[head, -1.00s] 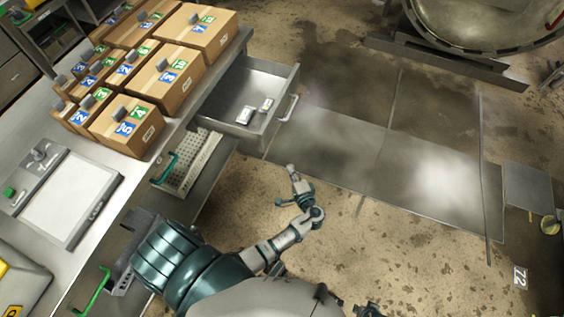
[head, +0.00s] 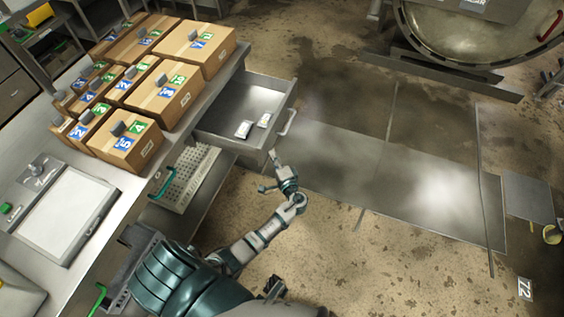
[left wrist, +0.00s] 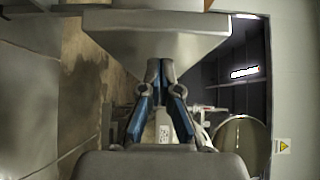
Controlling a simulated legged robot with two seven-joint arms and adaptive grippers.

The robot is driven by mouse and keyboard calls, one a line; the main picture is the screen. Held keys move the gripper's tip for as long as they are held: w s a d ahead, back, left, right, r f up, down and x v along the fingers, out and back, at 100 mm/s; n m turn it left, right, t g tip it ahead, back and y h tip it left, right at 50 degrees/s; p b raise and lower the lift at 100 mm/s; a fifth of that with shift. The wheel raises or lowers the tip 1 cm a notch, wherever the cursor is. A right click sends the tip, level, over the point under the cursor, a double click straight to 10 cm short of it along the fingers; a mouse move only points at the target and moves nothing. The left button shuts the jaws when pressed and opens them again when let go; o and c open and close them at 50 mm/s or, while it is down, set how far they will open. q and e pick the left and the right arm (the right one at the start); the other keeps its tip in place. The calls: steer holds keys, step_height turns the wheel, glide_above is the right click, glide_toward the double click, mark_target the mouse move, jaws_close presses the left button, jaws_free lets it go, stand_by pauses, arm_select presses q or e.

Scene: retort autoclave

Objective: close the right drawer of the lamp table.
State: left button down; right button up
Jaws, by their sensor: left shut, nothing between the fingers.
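The lamp table (head: 40,135) is a long metal bench on the left in the head view. Its right drawer (head: 262,98) is pulled out over the floor, with a bar handle (head: 288,121) on its front. Two small pale packets (head: 243,129) lie inside. My left gripper (head: 273,155) is shut and empty, close to the lower part of the drawer front; I cannot tell whether it touches. In the left wrist view its fingers (left wrist: 160,75) meet under a grey metal panel that looks like part of the drawer. My right gripper does not show.
Cardboard boxes (head: 165,92) with numbered tags and a white lamp panel (head: 67,215) stand on the table. A perforated tray (head: 188,178) with a green handle sticks out nearer me.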

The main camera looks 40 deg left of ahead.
arm_select(q)
steer(key=shift+s+a, duration=0.1)
steer(key=shift+a, duration=0.35)
steer(key=shift+a+f, duration=0.1)
steer(key=shift+a, duration=0.05)
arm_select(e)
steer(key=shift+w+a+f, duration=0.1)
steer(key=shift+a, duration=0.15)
arm_select(q)
steer(key=shift+a, duration=0.1)
